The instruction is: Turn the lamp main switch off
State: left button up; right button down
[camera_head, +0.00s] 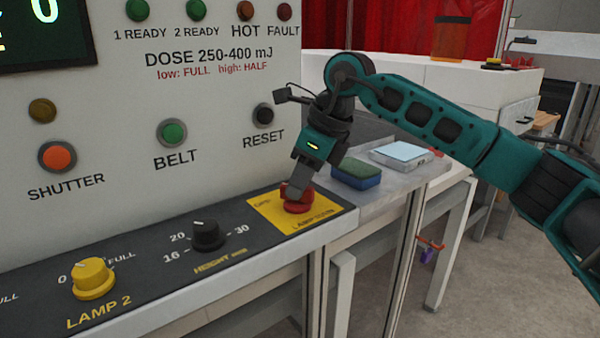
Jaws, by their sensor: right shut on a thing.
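The lamp main switch is a red rotary knob (299,206) on a yellow plate (270,214) at the right end of the sloping control panel. The plate carries the word OFF at its upper left, and its lower lettering is partly covered. My right gripper (297,192) points down onto the knob from above and is shut on it. The fingers hide the top of the knob, so I cannot tell which way it is turned. My left gripper is not in view.
Left of the switch are a black height knob (207,235) and a yellow LAMP 2 knob (92,278). Above are SHUTTER (57,157), BELT (171,132) and RESET (263,115) buttons. A green-topped sponge-like block (356,173) and a pale blue pad (401,152) lie on the shelf beyond.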

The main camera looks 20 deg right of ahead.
pick_arm(q)
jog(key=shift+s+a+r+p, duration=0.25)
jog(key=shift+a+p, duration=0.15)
jog(key=shift+p, duration=0.1)
pick_arm(e)
jog(key=shift+r+n+g, duration=0.1)
jog(key=shift+n+g, duration=0.3)
jog(key=shift+n, duration=0.6)
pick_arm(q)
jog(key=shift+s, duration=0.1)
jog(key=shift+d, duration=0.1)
pick_arm(e)
jog(key=c, duration=1)
grip_release()
jog(key=shift+c, duration=0.2)
jog(key=shift+d, duration=0.1)
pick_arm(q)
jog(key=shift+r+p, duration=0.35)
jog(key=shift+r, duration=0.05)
pick_arm(e)
jog(key=v, duration=1.2)
jog(key=shift+d+r, duration=0.25)
jog(key=shift+r, duration=0.05)
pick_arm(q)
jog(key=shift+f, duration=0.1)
